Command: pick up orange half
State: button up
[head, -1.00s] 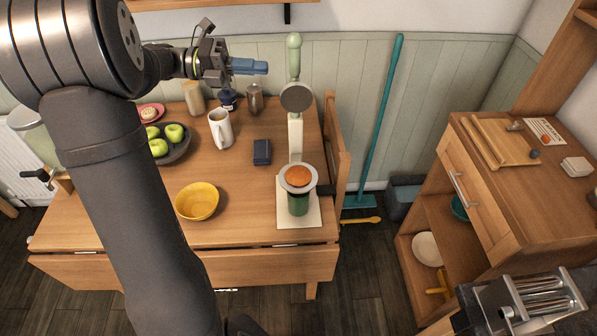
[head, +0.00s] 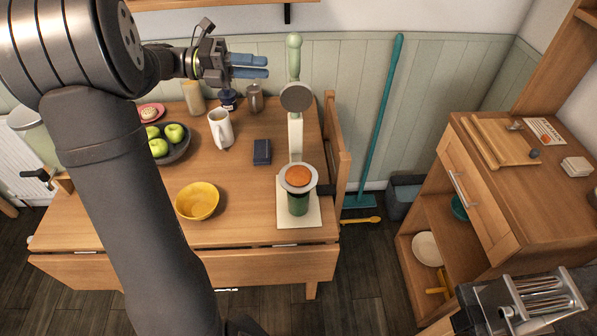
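The orange half (head: 298,175) lies on the grey round top of a citrus press (head: 296,150). The press stands on a pale square board (head: 312,215) at the right end of the wooden table, with a green cup (head: 298,203) under its top. My gripper (head: 268,67) is raised above the back of the table, left of the press's upper part and well away from the orange half. Its blue fingers point right, with a gap between them and nothing held.
A yellow bowl (head: 197,201), a white mug (head: 221,129), a dark box (head: 262,152) and a dark bowl of green apples (head: 178,150) stand on the table (head: 245,190). A chair back (head: 337,150) borders its right side. The table between yellow bowl and board is clear.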

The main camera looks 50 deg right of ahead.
jog(key=o, duration=1.3)
jog(key=shift+c, duration=0.2)
jog(key=t+y, duration=0.3)
jog(key=t, duration=0.5)
send_over(294, 170)
jog(key=w+a, duration=0.2)
jog(key=a, duration=0.2)
notch_tip(294, 170, down, 4)
jog(key=a+f+m+t+y, duration=0.1)
jog(key=a+f+m+t, duration=0.3)
jog(key=a+f+m, duration=0.15)
jog(key=shift+t, duration=0.3)
jog(key=x, duration=1.8)
jog(key=shift+s+r, duration=0.1)
jog(key=shift+s, duration=0.05)
